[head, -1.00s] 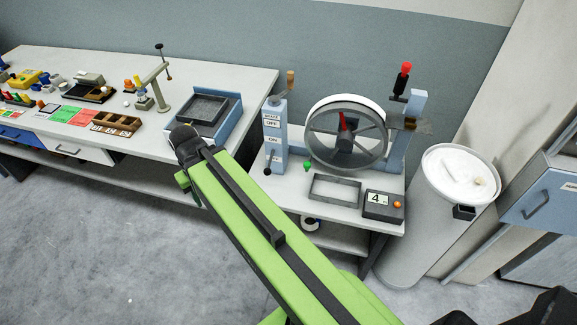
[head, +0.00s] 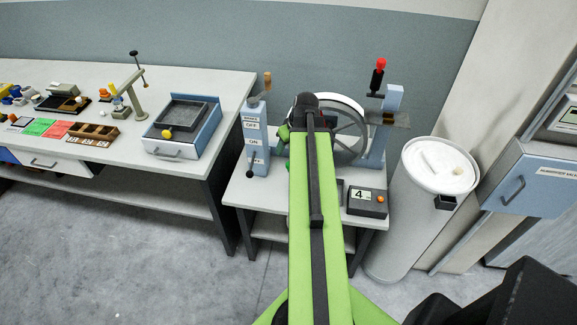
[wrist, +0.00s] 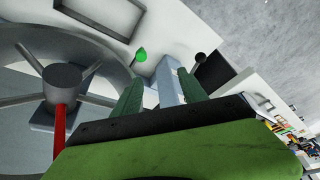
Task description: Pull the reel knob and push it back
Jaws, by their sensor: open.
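The reel, a pale-rimmed spoked wheel (head: 350,128), stands on the small bench, its left part hidden behind my arm in the head view. The wrist view shows its dark hub (wrist: 62,78) and a red bar (wrist: 59,125) at the hub. A green knob (wrist: 140,54) is low beside the rim; I cannot tell whether this or the red part is the reel knob. My gripper (wrist: 160,90) is open and empty, with its green fingers apart. It is near the reel, apart from the green knob, and the blue-grey switch post (wrist: 168,80) shows between its fingers.
The switch post (head: 254,140) with a black-knobbed lever stands left of the reel. A red-topped lever (head: 379,75) is at its right. A box marked 4 (head: 367,203) sits in front. A white drum (head: 405,220) stands right; a cluttered table (head: 215,83) is left.

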